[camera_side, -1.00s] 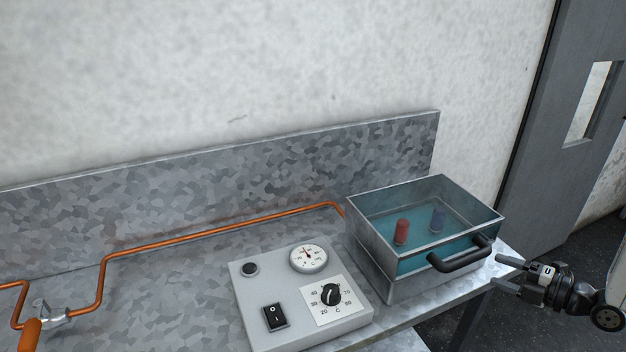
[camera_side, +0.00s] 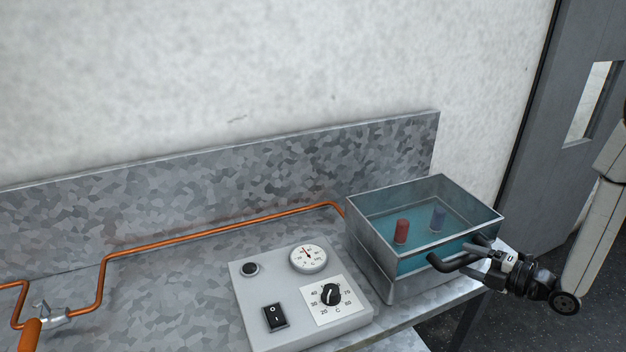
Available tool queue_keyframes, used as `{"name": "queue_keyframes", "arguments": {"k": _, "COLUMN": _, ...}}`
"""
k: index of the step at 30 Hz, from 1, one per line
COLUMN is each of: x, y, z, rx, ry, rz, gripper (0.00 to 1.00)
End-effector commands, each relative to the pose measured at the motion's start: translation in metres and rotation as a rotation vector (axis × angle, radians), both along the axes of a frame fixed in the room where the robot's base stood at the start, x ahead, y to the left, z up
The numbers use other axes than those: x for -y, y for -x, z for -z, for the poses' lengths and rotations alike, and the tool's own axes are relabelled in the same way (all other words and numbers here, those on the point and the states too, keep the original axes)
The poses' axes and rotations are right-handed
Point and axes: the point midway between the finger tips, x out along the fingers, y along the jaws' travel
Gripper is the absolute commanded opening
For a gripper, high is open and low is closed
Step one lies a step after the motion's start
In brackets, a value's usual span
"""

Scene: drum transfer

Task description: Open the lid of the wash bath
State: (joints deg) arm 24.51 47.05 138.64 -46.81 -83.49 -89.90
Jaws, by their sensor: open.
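The wash bath (camera_side: 372,262) is a grey metal box at the right end of the bench. Its lid (camera_side: 462,198) looks like a clear pane in a metal frame and lies shut on top.
A control box (camera_side: 290,315) with a gauge, knob and rocker switch stands left of the bath. An orange pipe (camera_side: 190,236) runs along the bench (camera_side: 170,285) to the bath. A metal backsplash (camera_side: 240,180) rises behind. Floor is open at the right.

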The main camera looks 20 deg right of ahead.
Motion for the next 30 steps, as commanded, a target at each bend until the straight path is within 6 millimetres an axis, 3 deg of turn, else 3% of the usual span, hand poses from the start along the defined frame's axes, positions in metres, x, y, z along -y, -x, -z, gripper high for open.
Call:
{"name": "queue_keyframes", "arguments": {"k": 15, "x": -0.0048, "y": -0.0107, "z": 0.002, "rx": 0.0, "ry": 0.0, "rz": 0.0, "gripper": 0.67}}
{"name": "queue_keyframes", "arguments": {"k": 17, "x": -0.0048, "y": -0.0107, "z": 0.002, "rx": 0.0, "ry": 0.0, "rz": 0.0, "gripper": 0.51}}
{"name": "queue_keyframes", "arguments": {"k": 21, "x": -0.0048, "y": -0.0106, "z": 0.002, "rx": 0.0, "ry": -0.001, "rz": 0.0, "gripper": 0.07}}
{"name": "queue_keyframes", "arguments": {"k": 22, "x": -0.0048, "y": -0.0106, "z": 0.002, "rx": 0.0, "ry": -0.001, "rz": 0.0, "gripper": 0.0}}
{"name": "queue_keyframes", "arguments": {"k": 30, "x": -0.0047, "y": -0.0104, "z": 0.002, "rx": 0.0, "ry": -0.001, "rz": 0.001, "gripper": 0.0}}
